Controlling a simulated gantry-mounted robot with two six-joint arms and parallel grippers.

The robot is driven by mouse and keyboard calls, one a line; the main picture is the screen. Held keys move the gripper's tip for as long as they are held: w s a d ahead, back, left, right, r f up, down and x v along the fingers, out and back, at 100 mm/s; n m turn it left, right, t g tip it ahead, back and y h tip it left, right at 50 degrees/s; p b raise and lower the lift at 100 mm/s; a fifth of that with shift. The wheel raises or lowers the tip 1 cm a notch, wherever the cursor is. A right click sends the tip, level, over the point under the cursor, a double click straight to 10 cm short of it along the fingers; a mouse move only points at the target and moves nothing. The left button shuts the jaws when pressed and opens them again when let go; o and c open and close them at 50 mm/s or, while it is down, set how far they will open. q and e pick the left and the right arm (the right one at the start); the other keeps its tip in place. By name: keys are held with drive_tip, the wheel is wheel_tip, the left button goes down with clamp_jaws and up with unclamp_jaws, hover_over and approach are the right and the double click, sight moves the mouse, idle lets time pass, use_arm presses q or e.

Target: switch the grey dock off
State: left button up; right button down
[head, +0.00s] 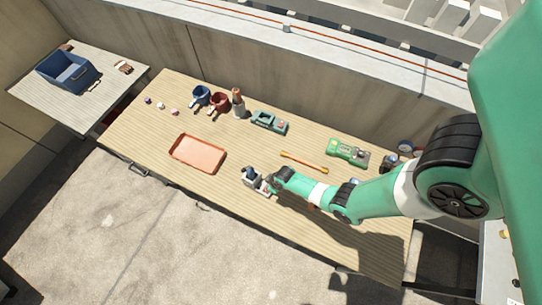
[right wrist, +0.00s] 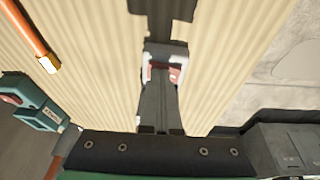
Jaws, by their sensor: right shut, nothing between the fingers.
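The grey dock (head: 249,182) stands on the long wooden table near its front edge, with a dark part at its far end. In the right wrist view the dock (right wrist: 149,55) shows a pale housing around a red switch (right wrist: 176,73). My right gripper (head: 268,187) is shut and empty at the dock's right end. In the wrist view its closed fingers (right wrist: 159,78) overlap the red switch and hide part of it. I cannot tell whether they touch it, or which way the switch is set. My left gripper is not in view.
A teal dock (head: 269,122) and a green dock (head: 347,153) stand farther back. An orange rod (head: 304,163) lies between. A coral tray (head: 198,153) is left of the grey dock. A side table holds a blue crate (head: 68,72).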

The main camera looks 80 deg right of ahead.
drive_tip(key=shift+a, duration=0.25)
drive_tip(key=shift+r, duration=0.1)
drive_tip(key=shift+r+p, duration=0.35)
drive_tip(key=r+p, duration=0.4)
drive_tip(key=r, duration=0.1)
drive_tip(key=shift+s+d+p, duration=0.1)
drive_tip(key=shift+d+p, duration=0.15)
drive_tip(key=shift+p, duration=0.05)
drive_tip(key=s+d+p+v, duration=0.1)
drive_tip(key=p+v, duration=0.4)
drive_tip(key=v, duration=0.3)
drive_tip(key=shift+d, duration=0.5)
